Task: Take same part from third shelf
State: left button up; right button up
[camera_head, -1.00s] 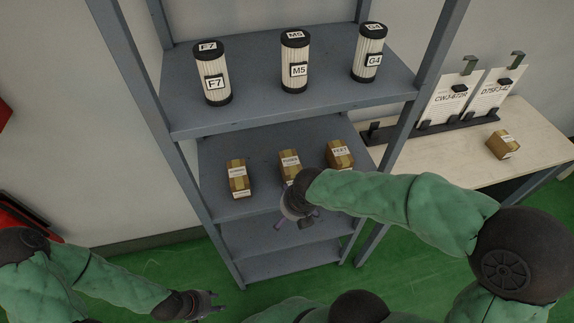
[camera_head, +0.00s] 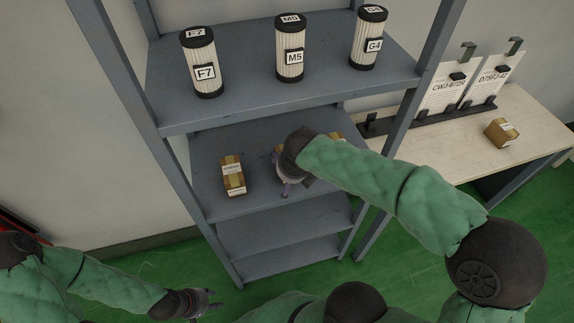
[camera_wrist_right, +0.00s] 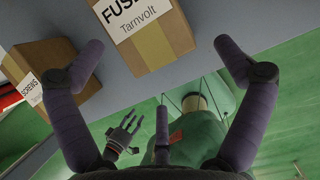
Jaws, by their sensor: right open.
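Brown cardboard boxes with white labels stand on the shelf (camera_head: 255,205) below the canisters. The left box (camera_head: 233,175) is in full view. The middle one is almost wholly hidden behind my right gripper (camera_head: 285,184), and the right one (camera_head: 337,137) only peeks out. In the right wrist view, a box labelled "FUS…" Tarnvolt (camera_wrist_right: 150,40) is just beyond the spread fingers of my right gripper (camera_wrist_right: 160,70), which is open and empty. A screws box (camera_wrist_right: 45,75) is to its left, partly behind a finger. My left gripper (camera_head: 208,303) is open and empty, low over the floor.
Filter canisters F7 (camera_head: 203,65), M5 (camera_head: 290,50) and G4 (camera_head: 369,40) stand on the shelf above. Shelf posts (camera_head: 425,90) flank the unit. A table (camera_head: 450,160) at right holds a similar box (camera_head: 501,133) and clipped sheets (camera_head: 445,95). Lower shelves look empty.

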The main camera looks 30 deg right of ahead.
jog(key=shift+w+d+b, duration=0.15)
jog(key=shift+w, duration=0.5)
jog(key=shift+w+d+b, duration=0.15)
jog(key=shift+w, duration=0.5)
jog(key=w, duration=0.1)
jog(key=w+b, duration=0.1)
jog(key=shift+w+d+f, duration=0.1)
jog(key=shift+w+d, duration=0.25)
jog(key=shift+w, duration=0.05)
jog(key=shift+b+x, duration=0.75)
jog(key=shift+x, duration=0.3)
jog(key=shift+w+d+f, duration=0.1)
jog(key=shift+w+f, duration=0.2)
jog(key=shift+f, duration=0.25)
jog(key=c, duration=1.4)
